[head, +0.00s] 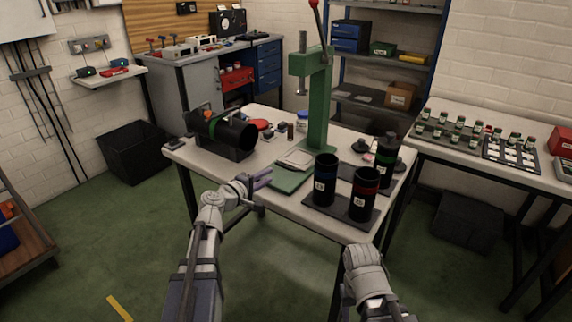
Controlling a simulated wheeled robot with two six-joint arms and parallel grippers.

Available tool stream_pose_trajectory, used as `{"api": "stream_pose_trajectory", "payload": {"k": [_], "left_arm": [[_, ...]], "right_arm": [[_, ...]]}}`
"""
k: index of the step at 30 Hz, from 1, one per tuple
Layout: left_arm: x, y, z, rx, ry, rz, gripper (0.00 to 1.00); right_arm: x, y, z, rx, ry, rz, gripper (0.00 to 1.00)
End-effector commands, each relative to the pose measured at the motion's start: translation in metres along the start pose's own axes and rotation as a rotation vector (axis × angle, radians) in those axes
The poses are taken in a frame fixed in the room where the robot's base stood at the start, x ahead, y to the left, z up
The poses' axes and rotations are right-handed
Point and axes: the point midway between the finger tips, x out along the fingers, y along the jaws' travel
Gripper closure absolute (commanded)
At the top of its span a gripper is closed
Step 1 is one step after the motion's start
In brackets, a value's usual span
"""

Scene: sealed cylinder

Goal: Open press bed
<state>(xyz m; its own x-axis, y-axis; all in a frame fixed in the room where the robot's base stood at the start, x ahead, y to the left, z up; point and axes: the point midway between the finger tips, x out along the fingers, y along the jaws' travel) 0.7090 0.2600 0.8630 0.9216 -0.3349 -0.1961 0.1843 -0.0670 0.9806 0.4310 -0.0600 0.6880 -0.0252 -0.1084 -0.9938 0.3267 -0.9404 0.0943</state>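The green press (319,100) stands upright on the work table, with a red-knobbed lever at its top. Its flat green base (287,182) reaches toward the table's front edge. A pale flat plate (296,158) lies on the bed below the raised ram (302,80). My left gripper (263,178) is just left of the base, at the table's front edge. Its two fingers look apart with nothing between them. My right gripper (364,256) is low in front of the table's near corner; its fingers are hidden by the wrist.
Black cylinders with blue (325,179) and red (364,194) bands stand on a dark tray at the near right. A green-banded cylinder (385,158) stands behind them. A black cylinder lies in a cradle (222,136) at the left. Small parts lie left of the press.

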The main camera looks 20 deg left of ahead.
Motion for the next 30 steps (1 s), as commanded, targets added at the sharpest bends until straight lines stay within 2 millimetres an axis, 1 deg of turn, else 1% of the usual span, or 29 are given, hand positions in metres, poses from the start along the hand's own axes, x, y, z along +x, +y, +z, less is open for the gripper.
{"api": "stream_pose_trajectory", "payload": {"k": [7,11,17,24,27,30], "left_arm": [[0.001,0.000,-0.001,-0.001,0.001,0.001,0.73],[0.007,0.000,-0.001,0.000,0.000,0.000,0.73],[0.030,-0.001,-0.001,0.001,-0.001,0.000,0.73],[0.068,-0.001,-0.001,0.000,-0.001,0.000,0.73],[0.076,-0.001,-0.001,0.001,0.000,0.000,0.73],[0.079,0.000,-0.001,0.001,0.000,0.000,0.73]], "right_arm": [[0.000,0.000,0.000,0.000,0.000,0.000,0.50],[0.002,0.000,0.000,0.000,0.000,0.000,0.50],[0.007,-0.001,0.000,0.000,0.000,0.000,0.50],[0.014,-0.001,-0.001,0.000,0.000,0.000,0.50],[0.015,-0.002,-0.001,0.000,0.000,0.000,0.50],[0.015,-0.002,-0.001,0.000,0.000,0.000,0.50]]}}
